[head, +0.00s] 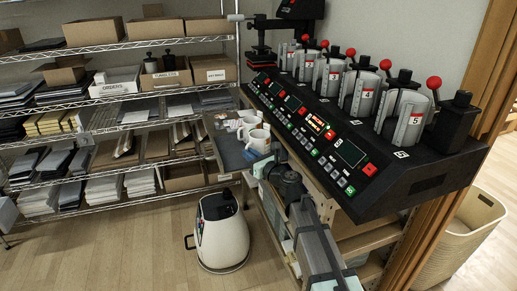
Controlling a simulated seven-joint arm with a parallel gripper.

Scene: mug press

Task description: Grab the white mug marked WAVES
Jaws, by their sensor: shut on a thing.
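A few white mugs stand close together on a dark tray (226,144) left of the mug press. The nearest white mug (259,141) is at the tray's right side, and another white mug (244,124) stands just behind it. Lettering on the mugs is too small to read, so I cannot tell which is marked WAVES. My gripper (264,163) is at the near side of the nearest mug and is shut on it. My own wrist partly hides the fingers and their contact.
The black mug press (370,150) with several numbered clamps and red-knobbed levers fills the right, close beside my arm. A white canister (221,232) stands on the floor below the tray. Wire shelves (110,96) with boxes line the back left. A woven basket (460,240) is lower right.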

